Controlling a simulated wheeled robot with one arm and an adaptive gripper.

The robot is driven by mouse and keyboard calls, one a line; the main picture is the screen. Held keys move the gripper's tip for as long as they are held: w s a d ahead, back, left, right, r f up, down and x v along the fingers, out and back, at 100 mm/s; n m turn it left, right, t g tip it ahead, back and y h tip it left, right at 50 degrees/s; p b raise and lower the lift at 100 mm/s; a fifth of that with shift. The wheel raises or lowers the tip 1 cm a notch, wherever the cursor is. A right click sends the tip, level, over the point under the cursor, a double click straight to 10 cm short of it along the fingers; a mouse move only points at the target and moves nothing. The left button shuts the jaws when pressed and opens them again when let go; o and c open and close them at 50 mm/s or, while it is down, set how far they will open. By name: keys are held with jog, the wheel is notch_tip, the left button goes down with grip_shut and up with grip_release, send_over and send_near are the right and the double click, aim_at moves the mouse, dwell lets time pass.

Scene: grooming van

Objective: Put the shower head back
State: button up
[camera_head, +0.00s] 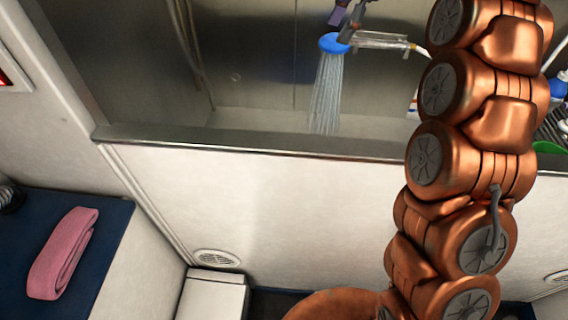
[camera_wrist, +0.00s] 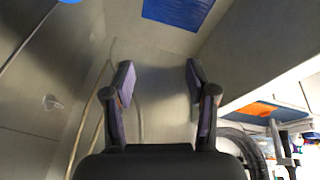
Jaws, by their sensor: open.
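The shower head (camera_head: 333,43) has a blue round face and a clear handle (camera_head: 380,40) reaching to the right. It hangs over the tub, and water sprays down from it. My gripper (camera_head: 345,16) shows in part at the top edge of the head view, just above the shower head and overlapping it in the picture. In the wrist view my gripper (camera_wrist: 160,78) is open with nothing between its fingers. A blue edge (camera_wrist: 68,1) at the top left there may be the shower head; I cannot tell. The shower head's holder is not clearly visible.
The steel tub has a front rim (camera_head: 250,139). Thin hoses (camera_head: 188,45) run down its left wall. A pink towel (camera_head: 62,253) lies on a blue surface (camera_head: 100,213) at the left. Bottles (camera_head: 558,86) and a green item (camera_head: 548,147) stand at the right behind my arm.

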jog(key=s+a+n+b, duration=0.1)
jog(key=s+a+b, duration=0.2)
jog(key=s+a, duration=0.2)
jog(key=shift+s+a+n+b, duration=0.15)
jog(key=shift+a+n+b, duration=0.25)
jog(key=shift+a, duration=0.35)
jog(key=shift+r, duration=0.1)
